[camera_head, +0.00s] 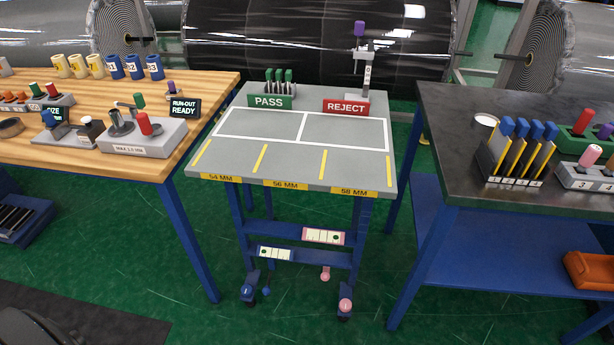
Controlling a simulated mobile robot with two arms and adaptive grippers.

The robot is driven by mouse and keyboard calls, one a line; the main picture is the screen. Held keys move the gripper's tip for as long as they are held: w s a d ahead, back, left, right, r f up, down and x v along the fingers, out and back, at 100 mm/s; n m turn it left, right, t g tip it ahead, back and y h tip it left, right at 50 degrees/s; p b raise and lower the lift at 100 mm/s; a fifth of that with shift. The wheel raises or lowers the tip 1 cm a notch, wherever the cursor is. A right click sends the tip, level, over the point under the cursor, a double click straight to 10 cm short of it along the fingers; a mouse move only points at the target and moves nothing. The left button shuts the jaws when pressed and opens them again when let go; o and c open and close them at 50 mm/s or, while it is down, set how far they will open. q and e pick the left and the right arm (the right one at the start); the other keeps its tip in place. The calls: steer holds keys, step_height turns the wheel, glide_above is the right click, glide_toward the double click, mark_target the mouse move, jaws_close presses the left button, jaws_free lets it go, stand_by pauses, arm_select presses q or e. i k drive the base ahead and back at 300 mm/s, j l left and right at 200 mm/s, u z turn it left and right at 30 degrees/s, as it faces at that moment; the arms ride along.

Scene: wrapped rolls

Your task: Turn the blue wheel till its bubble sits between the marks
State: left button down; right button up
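The grey-topped stand (250,190) is in the middle on blue legs. Low on its front left foot is a blue round knob (248,290), which looks like the blue wheel; a smaller blue ball (266,292) is beside it. A blue-edged level vial (275,253) is on the lower crossbar; its dark bubble appears toward the left end, too small to judge exactly against the marks. A pink-edged vial (323,236) sits higher right, with its dark spot toward the right end. Neither gripper is in view.
A pink round knob (345,305) is on the front right foot, with a pink ball (325,273) above left. A wooden table (190,90) stands left and a dark table (450,120) right. Green floor (290,325) in front of the stand is clear.

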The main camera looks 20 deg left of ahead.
mark_target(247, 290)
steer(key=u, duration=1.35)
